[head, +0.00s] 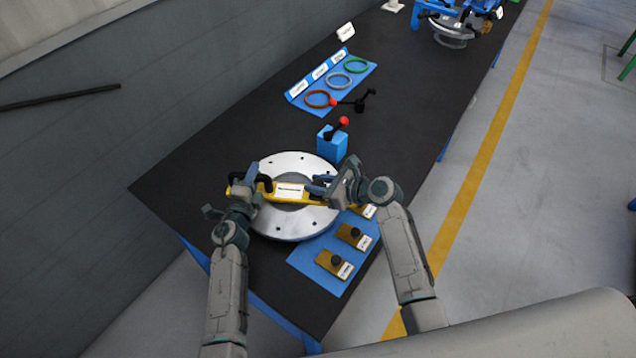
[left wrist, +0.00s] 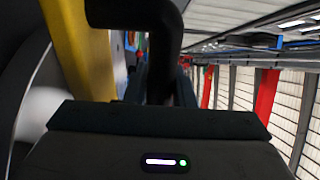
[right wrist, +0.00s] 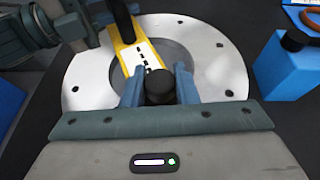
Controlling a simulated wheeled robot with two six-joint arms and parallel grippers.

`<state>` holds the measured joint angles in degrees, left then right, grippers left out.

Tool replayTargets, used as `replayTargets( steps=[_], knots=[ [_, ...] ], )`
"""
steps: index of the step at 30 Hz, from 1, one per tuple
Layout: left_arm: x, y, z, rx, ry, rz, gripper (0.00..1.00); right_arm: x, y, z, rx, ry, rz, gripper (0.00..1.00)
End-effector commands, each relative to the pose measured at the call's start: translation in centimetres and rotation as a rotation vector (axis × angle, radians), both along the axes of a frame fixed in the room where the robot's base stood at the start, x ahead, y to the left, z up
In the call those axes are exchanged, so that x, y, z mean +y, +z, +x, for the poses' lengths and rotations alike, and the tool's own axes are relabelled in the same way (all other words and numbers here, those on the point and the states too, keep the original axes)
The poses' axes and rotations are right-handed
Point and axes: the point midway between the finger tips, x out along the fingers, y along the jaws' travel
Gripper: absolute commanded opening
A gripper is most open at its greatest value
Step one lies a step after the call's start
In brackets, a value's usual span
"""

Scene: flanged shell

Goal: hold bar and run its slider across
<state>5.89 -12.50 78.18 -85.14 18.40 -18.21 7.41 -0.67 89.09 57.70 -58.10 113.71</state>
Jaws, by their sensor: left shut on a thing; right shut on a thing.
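The yellow bar (head: 268,188) with a white label lies across the silver flange disc (head: 292,226), over its central opening. A black handle (head: 264,179) stands at the bar's left end. My left gripper (head: 246,190) is shut on the handle; in the left wrist view the black handle (left wrist: 138,14) runs between its fingers beside the yellow bar (left wrist: 80,45). My right gripper (head: 326,186) is at the bar's right part. In the right wrist view its blue fingers close on the slider's black knob (right wrist: 160,87). The slider's body under the knob is hidden.
A blue block (head: 332,143) with a red-tipped lever stands just behind the disc. A blue mat (head: 318,262) with several brown knobbed pieces lies in front right. A blue ring board (head: 335,84) is farther back. The dark table is clear to the left.

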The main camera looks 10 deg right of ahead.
Motion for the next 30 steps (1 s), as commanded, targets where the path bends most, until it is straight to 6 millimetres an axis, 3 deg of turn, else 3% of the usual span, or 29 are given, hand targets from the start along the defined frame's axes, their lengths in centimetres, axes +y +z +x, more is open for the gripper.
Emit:
replayTargets(
  steps=[4, 14, 25, 26, 28, 30],
  knots=[
    [0.0, -0.1, 0.0, 0.001, 0.0, 0.0, 0.0, -0.8, -0.1, -0.2, 0.0, -0.001, -0.003, 0.0],
    [0.1, -0.1, 0.0, 0.002, 0.001, 0.001, 0.0, -6.2, -0.1, -1.8, 0.001, -0.001, -0.003, 0.0],
    [0.1, -0.1, 0.0, 0.001, 0.001, 0.001, 0.0, -6.6, 0.0, -1.9, 0.0, -0.001, -0.001, 0.0],
    [0.1, -0.1, 0.0, 0.001, 0.001, 0.001, 0.0, -6.6, 0.0, -1.9, 0.0, -0.001, -0.001, 0.32],
    [0.1, -0.1, 0.0, 0.001, 0.0, 0.001, 0.0, -6.6, 0.0, -1.9, 0.0, -0.001, -0.001, 0.46],
    [0.0, -0.1, 0.0, 0.0, 0.0, 0.002, 0.0, -6.6, 0.0, -1.9, 0.0, -0.001, -0.001, 0.49]
  ],
)
